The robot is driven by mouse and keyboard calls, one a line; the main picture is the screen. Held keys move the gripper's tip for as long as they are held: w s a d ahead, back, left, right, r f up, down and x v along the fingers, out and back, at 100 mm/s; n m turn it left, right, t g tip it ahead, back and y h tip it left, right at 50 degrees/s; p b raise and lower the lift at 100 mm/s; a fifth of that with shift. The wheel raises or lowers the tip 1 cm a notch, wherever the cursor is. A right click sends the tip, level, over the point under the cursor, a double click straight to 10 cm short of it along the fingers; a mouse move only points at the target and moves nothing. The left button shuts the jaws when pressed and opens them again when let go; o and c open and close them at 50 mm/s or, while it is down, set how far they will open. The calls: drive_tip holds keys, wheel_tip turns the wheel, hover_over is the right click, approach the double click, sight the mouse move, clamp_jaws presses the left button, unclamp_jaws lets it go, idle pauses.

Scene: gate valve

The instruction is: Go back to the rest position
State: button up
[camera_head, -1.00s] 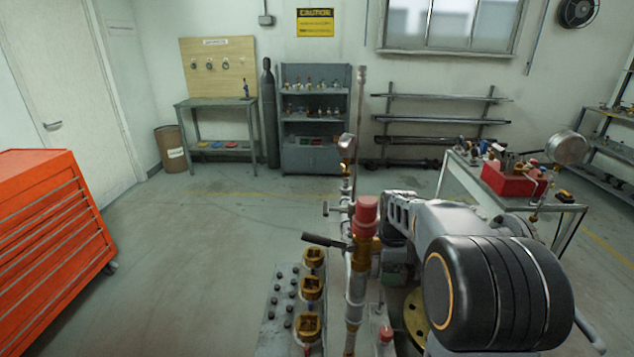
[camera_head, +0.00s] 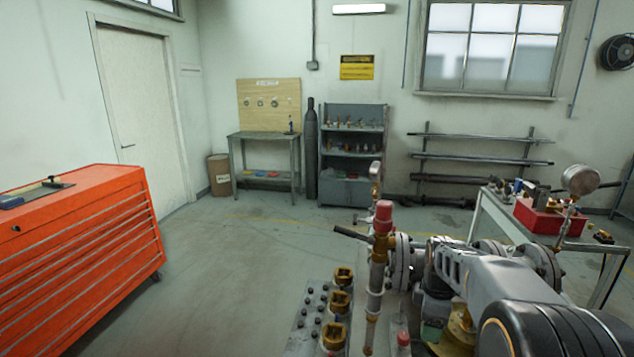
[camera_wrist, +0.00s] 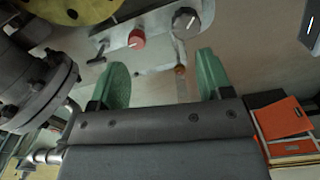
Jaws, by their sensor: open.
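My gripper (camera_wrist: 163,80) shows in the wrist view with its two green fingers apart and nothing between them. Past the fingertips lie a light panel with a red knob (camera_wrist: 137,39) and a dark knob (camera_wrist: 186,22). A grey bolted flange (camera_wrist: 38,85) stands close on the left of the gripper, and part of a yellow disc (camera_wrist: 75,8) shows at the top left. Pipework with a red cap (camera_head: 384,212) stands upright left of my arm.
An orange tool cabinet (camera_head: 85,265) stands at the left. Brass fittings (camera_head: 340,302) sit on a plate in front. A bench with a red bin (camera_head: 537,218) is at the right. Shelves (camera_head: 352,155) and a workbench (camera_head: 265,138) line the back wall. The floor at centre left is clear.

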drive_tip(key=s+a+r+m+t, duration=0.1)
drive_tip(key=s+a+m, duration=0.4)
drive_tip(key=s+m, duration=0.1)
drive_tip(key=s+a+r+m+t, duration=0.1)
drive_tip(key=s+a+m+t, duration=0.1)
drive_tip(key=s+a+m, duration=0.3)
drive_tip(key=s+m, duration=0.2)
drive_tip(key=s, duration=0.2)
drive_tip(key=shift+s+r+m, duration=0.3)
drive_tip(key=shift+r, duration=0.05)
idle(0.6)
